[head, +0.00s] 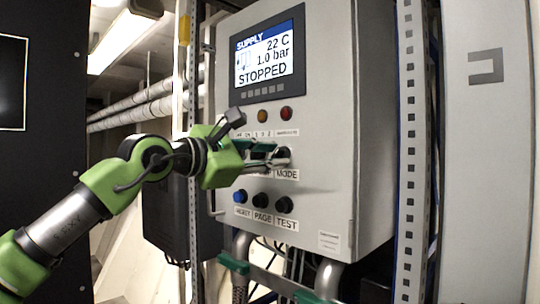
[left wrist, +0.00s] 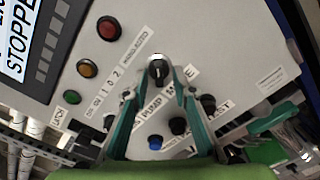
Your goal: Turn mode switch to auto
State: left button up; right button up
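The mode switch (head: 283,153) is a black rotary knob on the grey control cabinet, above the MODE label (head: 287,174). It also shows in the left wrist view (left wrist: 158,69), with a pale pointer line on its face. My left gripper (head: 270,153) is at the panel in front of the knob. In the left wrist view its two fingers (left wrist: 160,92) are spread apart, with the knob between and just beyond the tips. Whether a finger touches it I cannot tell. The small position label (left wrist: 136,47) is hard to read. My right gripper is in neither view.
The display (head: 267,55) reads STOPPED. Orange (head: 262,115) and red (head: 286,113) lamps sit above the switches. A blue button (head: 240,196) and black PAGE and TEST buttons sit below. A perforated upright (head: 410,150) stands right of the cabinet; pipes run underneath.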

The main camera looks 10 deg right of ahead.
pick_arm(q)
jog(key=shift+a+r, duration=0.1)
jog(key=v, duration=1.2)
